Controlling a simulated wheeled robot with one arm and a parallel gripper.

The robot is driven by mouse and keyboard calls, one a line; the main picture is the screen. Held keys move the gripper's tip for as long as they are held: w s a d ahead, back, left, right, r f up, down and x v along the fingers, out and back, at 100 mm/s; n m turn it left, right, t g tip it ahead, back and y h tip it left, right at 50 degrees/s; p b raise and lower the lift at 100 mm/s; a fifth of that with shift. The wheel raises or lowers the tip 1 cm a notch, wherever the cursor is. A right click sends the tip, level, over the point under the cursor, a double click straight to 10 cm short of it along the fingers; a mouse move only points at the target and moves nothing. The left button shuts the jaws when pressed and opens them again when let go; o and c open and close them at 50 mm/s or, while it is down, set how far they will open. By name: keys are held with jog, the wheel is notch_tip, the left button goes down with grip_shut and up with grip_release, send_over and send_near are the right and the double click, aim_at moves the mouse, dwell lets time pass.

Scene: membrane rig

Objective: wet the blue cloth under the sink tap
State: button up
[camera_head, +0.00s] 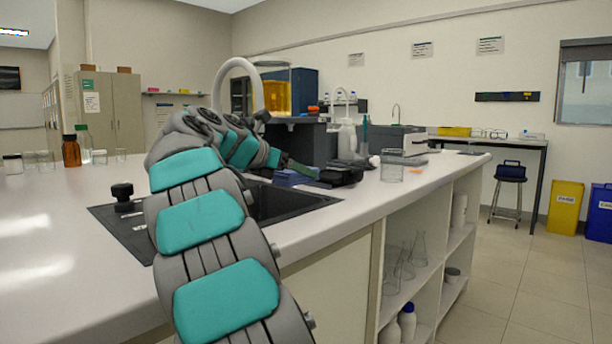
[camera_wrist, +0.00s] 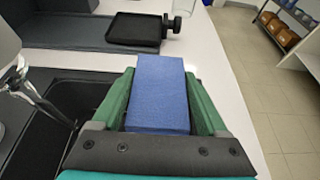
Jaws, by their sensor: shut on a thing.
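The blue cloth (camera_wrist: 158,95) is a folded flat block between the green fingers of my gripper (camera_wrist: 160,82), which is shut on it. In the head view the cloth (camera_head: 291,178) shows at the end of my gripper (camera_head: 300,168), over the far right end of the sink. The black sink (camera_head: 290,201) is set into the white bench, partly hidden by my arm. The sink tap (camera_head: 238,66) is a pale arch rising behind my arm; its outlet is hidden. In the wrist view the sink basin (camera_wrist: 72,100) lies left of the cloth, and a shiny metal piece is at the left edge.
A black tray with a knob clamp (camera_wrist: 135,28) stands beyond the cloth. A glass beaker (camera_head: 392,167) stands on the bench to the right. Brown and green bottles (camera_head: 71,151) stand at the left. Open shelves (camera_head: 405,260) with glassware are under the bench edge.

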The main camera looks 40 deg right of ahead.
aim_at(276, 173)
jog(key=shift+w+a, duration=0.2)
jog(key=shift+w, duration=0.2)
jog(key=shift+w+a+f+b, duration=0.2)
jog(key=shift+w+f+b, duration=0.1)
jog(key=shift+w+b, duration=0.15)
jog(key=shift+w+a+r+p, duration=0.1)
jog(key=shift+w+r+p, duration=0.2)
jog(key=shift+p, duration=0.4)
jog(key=shift+w+a+f+p, duration=0.25)
jog(key=shift+w+a+p, duration=0.1)
jog(key=shift+w+p, duration=0.45)
jog(key=shift+w+a+f+p, duration=0.25)
jog(key=shift+w+a+p, duration=0.1)
jog(key=shift+w+p, duration=0.4)
jog(key=shift+s, duration=0.15)
jog(key=shift+s+d+r+p, duration=0.1)
jog(key=shift+s+d+p, duration=0.25)
jog(key=shift+s, duration=0.55)
jog(key=shift+s+d+f+p, duration=0.1)
jog(key=shift+s+d+p, duration=0.25)
jog(key=shift+s, duration=0.6)
jog(key=shift+s+d+r+p, duration=0.1)
jog(key=shift+s+d+p, duration=0.1)
jog(key=shift+s+d, duration=0.5)
jog(key=shift+s+d+p, duration=0.2)
jog(key=shift+s+p, duration=0.1)
jog(key=shift+s, duration=0.75)
